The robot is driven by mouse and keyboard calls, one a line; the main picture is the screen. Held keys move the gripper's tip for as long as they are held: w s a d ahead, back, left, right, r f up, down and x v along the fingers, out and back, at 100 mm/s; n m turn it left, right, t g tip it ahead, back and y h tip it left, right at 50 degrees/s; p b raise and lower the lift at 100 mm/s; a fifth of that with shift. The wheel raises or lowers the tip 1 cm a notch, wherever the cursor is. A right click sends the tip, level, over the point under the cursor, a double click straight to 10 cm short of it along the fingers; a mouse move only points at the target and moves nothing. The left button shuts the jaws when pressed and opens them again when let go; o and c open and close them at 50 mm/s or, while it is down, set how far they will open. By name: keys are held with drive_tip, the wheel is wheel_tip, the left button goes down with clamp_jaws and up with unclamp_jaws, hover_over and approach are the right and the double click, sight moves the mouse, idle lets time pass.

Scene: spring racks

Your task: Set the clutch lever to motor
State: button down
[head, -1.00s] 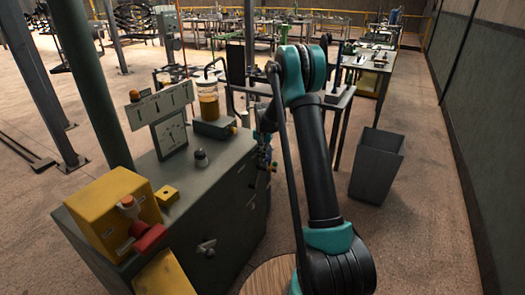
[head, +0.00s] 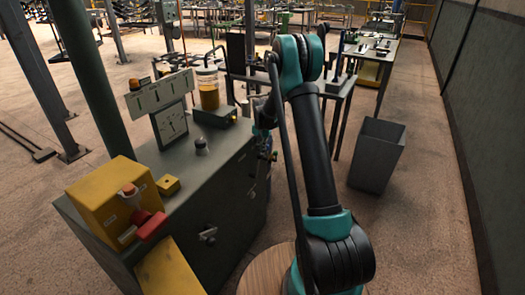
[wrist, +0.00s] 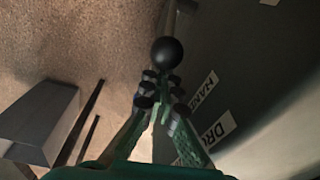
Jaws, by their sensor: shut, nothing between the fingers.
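A round black ball knob (wrist: 167,52) shows in the wrist view, just beyond my fingertips, beside the dark cabinet side. It looks like a lever's end; its stem is hidden, and I cannot tell its setting. White labels are on the cabinet side; one reads "HAN…" (wrist: 204,93), another "DRO…" (wrist: 218,131), both partly cut off. My gripper (wrist: 160,90) is shut and empty, with its fingertips just below the knob in the picture. I cannot tell whether they touch it. In the head view my arm hides most of the gripper, at the cabinet's far right end.
The dark green cabinet (head: 225,195) carries a yellow box (head: 108,205) with a red knob, a gauge panel (head: 170,124) and an amber jar (head: 208,90). A grey bin (head: 377,155) stands on the floor to the right. A work table (head: 340,92) is behind my arm.

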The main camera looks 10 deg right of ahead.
drive_tip(key=shift+s+a+r+t+h, duration=0.4)
drive_tip(key=shift+s+a+t, duration=0.15)
drive_tip(key=shift+s, duration=0.2)
drive_tip(key=shift+t+h, duration=0.7)
drive_tip(key=shift+t, duration=0.25)
drive_tip(key=shift+s+a+r, duration=0.1)
drive_tip(key=shift+s+a, duration=0.9)
drive_tip(key=shift+s, duration=0.4)
drive_tip(key=shift+s+a+f, duration=0.1)
drive_tip(key=shift+s+a, duration=0.9)
drive_tip(key=shift+s, duration=0.45)
drive_tip(key=shift+s+a+r, duration=0.1)
drive_tip(key=shift+s+a, duration=0.9)
drive_tip(key=shift+s, duration=0.4)
drive_tip(key=v, duration=1.2)
drive_tip(key=shift+w+d+r, duration=0.15)
drive_tip(key=shift+w+d, duration=0.1)
drive_tip(key=shift+w, duration=0.2)
